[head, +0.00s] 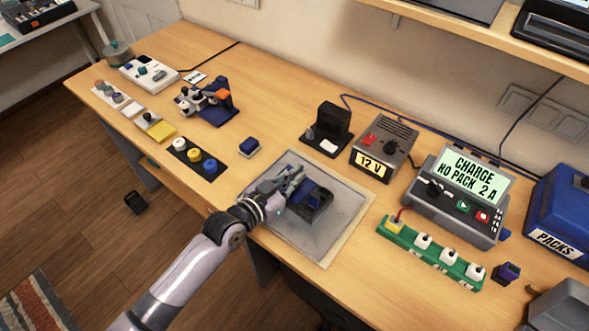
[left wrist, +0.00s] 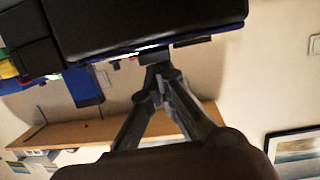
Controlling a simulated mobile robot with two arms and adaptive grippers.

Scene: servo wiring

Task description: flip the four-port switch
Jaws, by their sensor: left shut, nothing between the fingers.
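A green strip (head: 430,253) with four raised ports in a row lies at the right of the bench; its left one is yellow with a red lead, the others white. A black box with a blue part on top (head: 312,203) sits on the grey mat (head: 325,238). My left gripper (head: 297,180) is shut and empty at the left edge of this box; I cannot tell if it touches. In the left wrist view the closed fingertips (left wrist: 160,70) meet just beside a dark block with a blue edge (left wrist: 150,25). The switch's lever position is too small to tell. My right gripper is not in view.
A 12 V supply (head: 383,148) and a charger reading CHARGE NO PACK 2 A (head: 460,190) stand behind the mat. A blue PACKS box (head: 560,215) is at the right. A button panel (head: 197,158) and a small blue block (head: 249,147) lie left of the mat.

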